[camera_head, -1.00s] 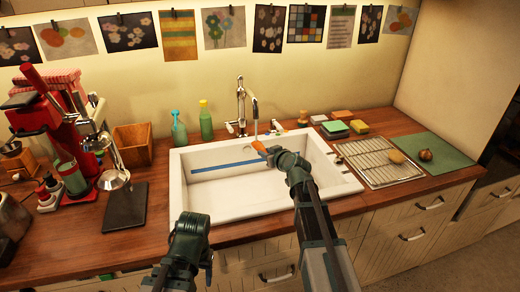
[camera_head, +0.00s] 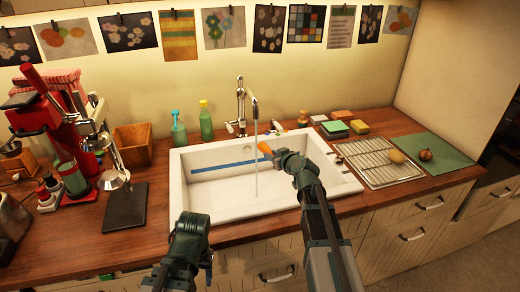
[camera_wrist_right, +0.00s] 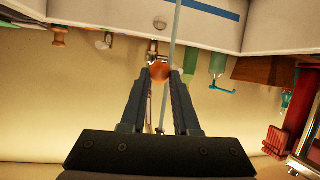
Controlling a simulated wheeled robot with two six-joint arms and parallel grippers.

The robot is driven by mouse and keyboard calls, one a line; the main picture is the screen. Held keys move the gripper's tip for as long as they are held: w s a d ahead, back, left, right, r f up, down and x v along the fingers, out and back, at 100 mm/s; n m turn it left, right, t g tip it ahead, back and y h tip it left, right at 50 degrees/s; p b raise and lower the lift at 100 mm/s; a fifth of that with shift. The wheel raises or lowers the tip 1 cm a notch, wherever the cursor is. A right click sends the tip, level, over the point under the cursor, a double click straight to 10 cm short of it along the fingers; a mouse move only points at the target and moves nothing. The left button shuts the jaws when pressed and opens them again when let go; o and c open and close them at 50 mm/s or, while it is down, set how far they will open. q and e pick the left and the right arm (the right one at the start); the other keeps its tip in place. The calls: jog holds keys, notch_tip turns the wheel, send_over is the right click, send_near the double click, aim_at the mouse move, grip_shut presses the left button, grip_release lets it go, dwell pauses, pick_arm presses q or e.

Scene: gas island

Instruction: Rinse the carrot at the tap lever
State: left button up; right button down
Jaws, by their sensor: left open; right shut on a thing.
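The orange carrot (camera_head: 265,148) is held above the sink by my right gripper (camera_head: 272,154), which is shut on it. In the right wrist view the carrot (camera_wrist_right: 159,71) shows end-on between the fingertips. The metal tap (camera_head: 241,105) stands behind the sink, with a small lever-like part (camera_head: 231,127) low on its left. A water stream (camera_head: 257,180) falls unbroken from the spout into the basin, just left of the carrot. I cannot tell whether water still grazes the carrot. My left gripper (camera_head: 191,222) is open in front of the sink; its fingers are hard to make out.
The white sink (camera_head: 178,185) has a blue strip inside. A wire rack (camera_head: 375,160) and green mat (camera_head: 430,148) lie right of it. Sponges (camera_head: 334,129) and bottles (camera_head: 206,120) stand behind. A red machine (camera_head: 50,115) stands at the left.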

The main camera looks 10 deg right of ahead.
jog(key=shift+s+d, duration=0.3)
jog(key=shift+s, duration=0.6)
jog(key=shift+s+d, duration=0.3)
jog(key=shift+s, duration=0.6)
jog(key=shift+s+d, duration=0.3)
jog(key=shift+s, duration=0.6)
jog(key=s+d+r+p, duration=0.1)
jog(key=s+r+p, duration=0.3)
jog(key=shift+s+d, duration=0.3)
jog(key=shift+s, duration=0.1)
